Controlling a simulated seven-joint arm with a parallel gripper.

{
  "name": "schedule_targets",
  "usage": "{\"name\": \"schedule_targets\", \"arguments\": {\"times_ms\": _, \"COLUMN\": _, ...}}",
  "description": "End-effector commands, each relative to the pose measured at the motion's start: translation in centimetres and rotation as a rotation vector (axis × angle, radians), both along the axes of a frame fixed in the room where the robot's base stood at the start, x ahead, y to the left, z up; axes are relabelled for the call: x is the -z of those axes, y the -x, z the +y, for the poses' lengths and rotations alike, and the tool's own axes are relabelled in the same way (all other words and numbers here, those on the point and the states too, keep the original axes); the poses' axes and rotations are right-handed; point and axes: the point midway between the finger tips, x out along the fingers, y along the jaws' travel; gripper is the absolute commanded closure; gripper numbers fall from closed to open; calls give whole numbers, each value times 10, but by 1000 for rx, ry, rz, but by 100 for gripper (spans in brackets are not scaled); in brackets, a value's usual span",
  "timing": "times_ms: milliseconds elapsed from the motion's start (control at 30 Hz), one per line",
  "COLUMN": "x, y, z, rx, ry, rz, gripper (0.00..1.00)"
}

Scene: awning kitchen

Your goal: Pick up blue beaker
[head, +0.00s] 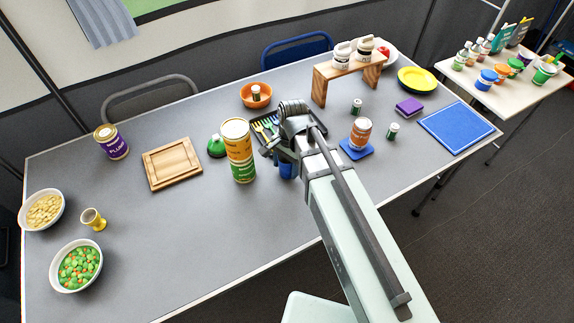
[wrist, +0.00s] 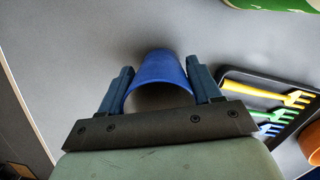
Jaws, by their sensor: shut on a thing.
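The blue beaker (wrist: 160,68) shows in the wrist view, between the two fingers of my gripper (wrist: 160,88). The fingers press on its left and right sides, and its open rim faces the camera. In the head view my gripper (head: 287,160) is over the middle of the table, just right of the tall orange and green can. Only a small blue part of the beaker (head: 287,171) shows there; my arm hides the rest. I cannot tell whether the beaker touches the table.
The tall can (head: 239,150) stands close on the left. A black cutlery tray (wrist: 262,84) with coloured forks lies close on the right in the wrist view. A container on a blue coaster (head: 357,149) stands to the right.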

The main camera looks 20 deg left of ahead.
Motion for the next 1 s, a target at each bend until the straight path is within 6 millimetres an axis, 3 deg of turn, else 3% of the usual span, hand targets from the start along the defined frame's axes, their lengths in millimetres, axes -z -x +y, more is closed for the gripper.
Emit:
{"name": "schedule_targets", "arguments": {"times_ms": 233, "x": 0, "y": 0, "z": 0, "rx": 0, "ry": 0, "rz": 0, "gripper": 68}}
{"name": "schedule_targets", "arguments": {"times_ms": 567, "x": -4, "y": 0, "z": 0, "rx": 0, "ry": -1, "rz": -1, "gripper": 68}}
{"name": "schedule_targets", "arguments": {"times_ms": 1000, "x": -60, "y": -1, "z": 0, "rx": 0, "ry": -1, "rz": -2, "gripper": 68}}
